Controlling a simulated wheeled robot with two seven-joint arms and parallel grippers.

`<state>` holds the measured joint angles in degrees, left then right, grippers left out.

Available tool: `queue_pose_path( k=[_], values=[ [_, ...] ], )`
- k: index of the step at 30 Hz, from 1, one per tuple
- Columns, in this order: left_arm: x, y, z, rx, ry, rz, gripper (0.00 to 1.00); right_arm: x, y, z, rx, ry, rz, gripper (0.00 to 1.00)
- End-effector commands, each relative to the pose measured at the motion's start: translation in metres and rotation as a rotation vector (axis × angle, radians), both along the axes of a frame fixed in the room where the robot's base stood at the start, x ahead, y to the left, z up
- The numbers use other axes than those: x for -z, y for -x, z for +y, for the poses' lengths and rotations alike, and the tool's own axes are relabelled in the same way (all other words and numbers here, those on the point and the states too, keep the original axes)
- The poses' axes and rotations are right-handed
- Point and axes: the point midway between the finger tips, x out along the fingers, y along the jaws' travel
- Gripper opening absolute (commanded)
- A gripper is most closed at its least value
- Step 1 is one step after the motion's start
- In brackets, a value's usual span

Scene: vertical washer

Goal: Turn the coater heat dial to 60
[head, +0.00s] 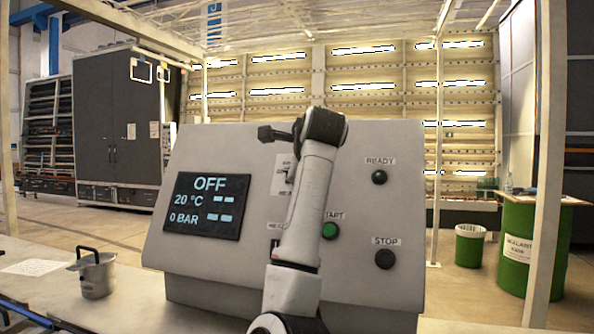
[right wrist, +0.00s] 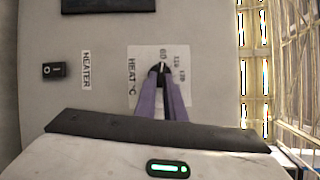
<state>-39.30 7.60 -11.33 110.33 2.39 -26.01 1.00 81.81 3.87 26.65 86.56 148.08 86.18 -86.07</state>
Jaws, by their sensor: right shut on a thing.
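The heat dial (right wrist: 158,70) is a small black knob on a white scale plate (right wrist: 136,88) marked "HEAT °C", in the right wrist view. The number 60 stands just above the dial in that view, with other, smaller numbers to its right. A small pale mark on the dial's top faces roughly towards the 60. My right gripper (right wrist: 161,82) is shut on the dial with its two purple fingers. In the head view, my right arm covers the dial and part of the scale plate (head: 281,176). My left gripper is not in view.
The sloped grey control panel (head: 352,245) carries a display (head: 206,206) reading OFF, 20 °C and 0 BAR. It also has START (head: 330,230), STOP (head: 386,259) and READY (head: 379,177) fittings. A heater switch (right wrist: 53,71) sits beside the dial. A metal pot (head: 97,277) stands at left.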

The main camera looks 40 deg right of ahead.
Motion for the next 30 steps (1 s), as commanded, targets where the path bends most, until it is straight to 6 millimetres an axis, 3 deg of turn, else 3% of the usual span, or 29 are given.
queue_pose_path(
  k=[5,6,9,20,30],
  values=[
    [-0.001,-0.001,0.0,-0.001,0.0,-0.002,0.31,0.001,0.0,-0.001,0.002,0.001,0.006,0.0],
    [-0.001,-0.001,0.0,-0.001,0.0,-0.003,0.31,0.001,0.0,-0.001,0.002,0.001,0.006,0.14],
    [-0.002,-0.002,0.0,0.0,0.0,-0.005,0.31,0.001,0.0,0.0,0.001,0.001,0.004,0.28],
    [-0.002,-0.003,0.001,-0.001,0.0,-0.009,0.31,-0.001,0.004,0.003,0.001,0.001,0.0,0.28],
    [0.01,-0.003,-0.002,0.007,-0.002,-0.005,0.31,-0.022,0.052,0.036,0.0,0.002,-0.004,0.28]
  ],
)
